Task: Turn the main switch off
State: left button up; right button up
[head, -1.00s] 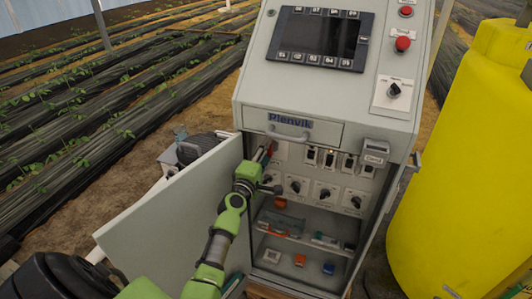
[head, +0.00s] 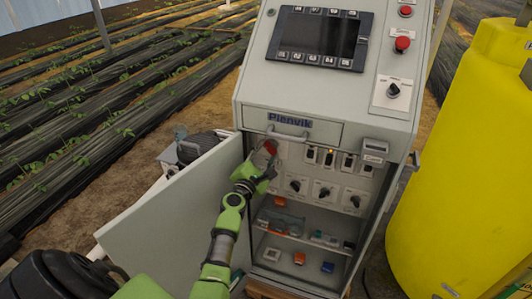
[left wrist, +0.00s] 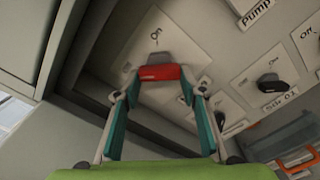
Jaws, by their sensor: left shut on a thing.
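The main switch has a red handle on a pale plate at the upper left of the open cabinet compartment. Its handle (head: 270,147) is partly covered by my left gripper (head: 263,161) in the head view. In the left wrist view the red handle (left wrist: 160,73) lies crosswise between the fingertips of my left gripper (left wrist: 160,92), with an "On" label above it. The gripper is shut on the handle. The plate's other label is hidden. My right gripper is in neither view.
The open cabinet door (head: 165,220) stands just left of my left arm. Several black knobs, such as this one (head: 295,186), sit right of the switch. A shelf with small parts lies below. A yellow tank (head: 465,170) stands at the right.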

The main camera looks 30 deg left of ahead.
pick_arm(q)
jog(key=shift+d+f+n, duration=0.1)
jog(key=shift+n, duration=0.2)
jog(key=o, duration=1.1)
jog(key=v, duration=1.2)
